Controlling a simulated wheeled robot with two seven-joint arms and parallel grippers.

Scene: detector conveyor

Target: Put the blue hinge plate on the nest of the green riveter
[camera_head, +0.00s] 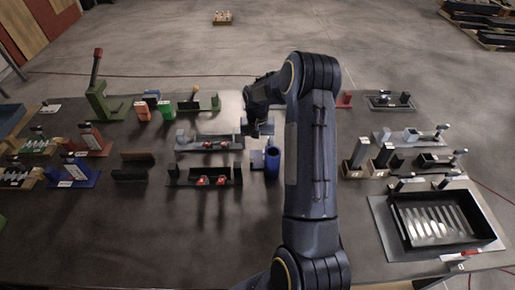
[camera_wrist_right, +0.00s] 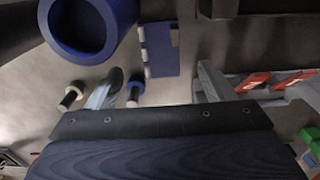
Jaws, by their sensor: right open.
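The blue hinge plate (camera_head: 257,160) lies flat near the middle of the table, beside a blue cylinder. In the right wrist view the plate (camera_wrist_right: 162,50) has pale knuckles along one edge and lies beyond the gap between my fingertips. My right gripper (camera_wrist_right: 157,84) is open and empty; in the head view the gripper (camera_head: 258,130) is near the plate, partly hidden by its own arm. The green riveter (camera_head: 101,100) stands at the back left with a raised, red-tipped lever. Its nest is too small to make out clearly. My left gripper is out of view.
The blue cylinder (camera_head: 272,162) stands close to the plate and shows as an open ring (camera_wrist_right: 82,22) in the wrist view. Dark fixtures with red parts (camera_head: 205,181) are left of the plate. A black tray (camera_head: 492,235) is at the right.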

